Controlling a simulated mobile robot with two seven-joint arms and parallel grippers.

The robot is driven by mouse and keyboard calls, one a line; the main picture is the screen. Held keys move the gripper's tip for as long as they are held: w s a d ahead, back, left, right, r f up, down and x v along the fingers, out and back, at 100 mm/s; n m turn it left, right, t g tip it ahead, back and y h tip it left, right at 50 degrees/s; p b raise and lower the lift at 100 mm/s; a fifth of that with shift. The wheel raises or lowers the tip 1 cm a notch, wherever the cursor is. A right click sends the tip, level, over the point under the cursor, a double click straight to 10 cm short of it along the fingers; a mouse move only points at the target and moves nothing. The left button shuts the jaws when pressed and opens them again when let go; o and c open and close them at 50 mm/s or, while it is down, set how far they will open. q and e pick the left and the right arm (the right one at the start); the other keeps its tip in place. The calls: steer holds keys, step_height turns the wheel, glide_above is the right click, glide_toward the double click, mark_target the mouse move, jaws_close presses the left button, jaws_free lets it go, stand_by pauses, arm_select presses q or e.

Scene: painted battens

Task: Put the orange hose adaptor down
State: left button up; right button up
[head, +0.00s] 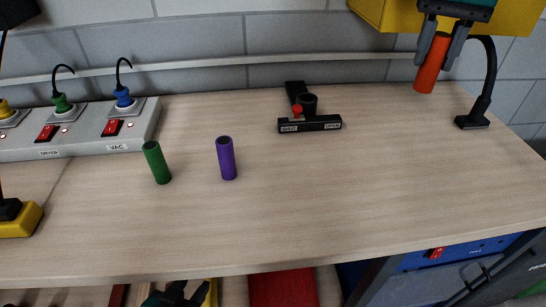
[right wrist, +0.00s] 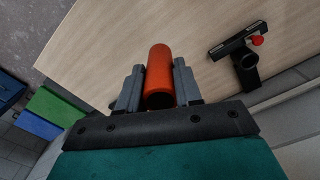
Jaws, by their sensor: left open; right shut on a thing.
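The orange hose adaptor (head: 432,63) is a short, hollow tube. My right gripper (head: 440,45) is shut around it at the back right of the bench, and it hangs slightly tilted. In the right wrist view the adaptor (right wrist: 159,75) sits between the two fingers of the gripper (right wrist: 159,88), its open end facing the camera. It appears held above the wooden bench (head: 370,190); the exact gap cannot be told. My left gripper (head: 180,292) is open at the bottom edge, in front of the bench and partly cut off.
A green tube (head: 157,162) and a purple tube (head: 227,158) stand on the bench. A black fitting with a red knob (head: 310,124) lies at the back. A switch panel (head: 80,130) is at left, a black lamp-like stand (head: 472,120) at right. The bench's middle right is clear.

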mark_target(423, 91)
steer(key=shift+s+r, duration=0.1)
steer(key=shift+s, duration=0.05)
step_height(423, 91, down, 10)
steer(key=b, duration=0.2)
steer(key=shift+s+r+b, duration=0.1)
steer(key=shift+r+b, duration=0.05)
steer(key=shift+b, duration=0.2)
step_height(423, 91, down, 10)
steer(key=shift+f, duration=0.2)
arm_select(q)
steer(key=f, duration=0.3)
steer(key=shift+s, duration=0.3)
